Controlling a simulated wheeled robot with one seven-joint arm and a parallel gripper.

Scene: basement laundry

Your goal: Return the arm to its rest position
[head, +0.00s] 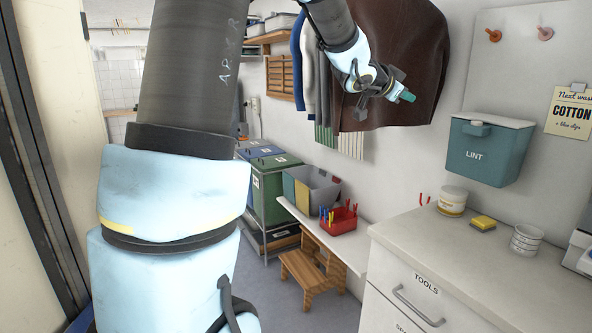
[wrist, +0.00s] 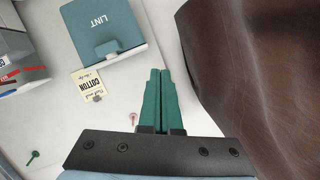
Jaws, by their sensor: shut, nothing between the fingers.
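My gripper (head: 404,96) is raised in the upper middle of the head view, in front of a hanging brown leather piece (head: 400,60). In the wrist view its green fingers (wrist: 158,98) lie side by side, shut and empty. The brown leather piece also fills the right side of the wrist view (wrist: 250,60). My arm's thick dark and pale blue links cover much of the left half of the head view.
A teal LINT bin (head: 486,150) hangs on the wall at right. A red caddy (head: 338,220) and a wooden step stool (head: 312,275) stand lower at centre.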

